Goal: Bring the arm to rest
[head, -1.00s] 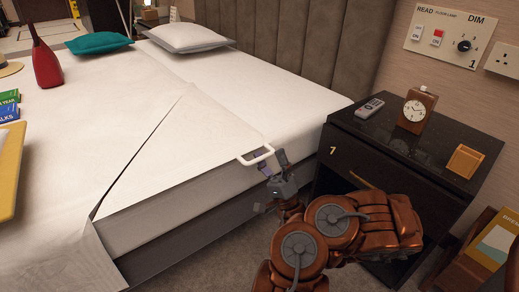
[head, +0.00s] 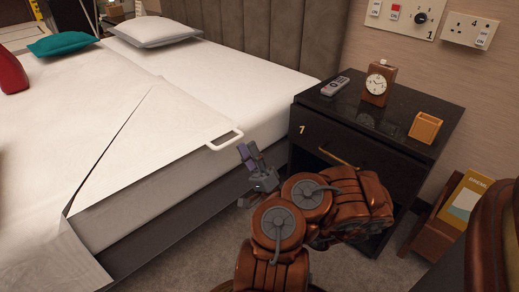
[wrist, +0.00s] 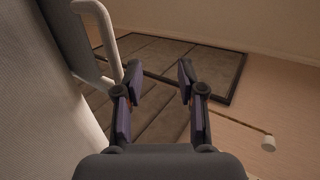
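My gripper (head: 250,157) is beside the bed's edge, just right of and below a white handle (head: 226,139) at the corner of the folded-back white sheet (head: 165,135). In the wrist view my gripper (wrist: 160,80) has its two fingers spread apart with nothing between them. The white handle (wrist: 103,35) stands left of the fingers there and looks apart from them. My copper-coloured arm is bent low between the bed and the nightstand.
A black nightstand (head: 385,140) stands close on the right, bearing a remote (head: 335,86), a clock (head: 377,82) and a small orange box (head: 425,127). A wooden holder with a yellow book (head: 465,203) is at the right. The bed (head: 150,215) fills the left.

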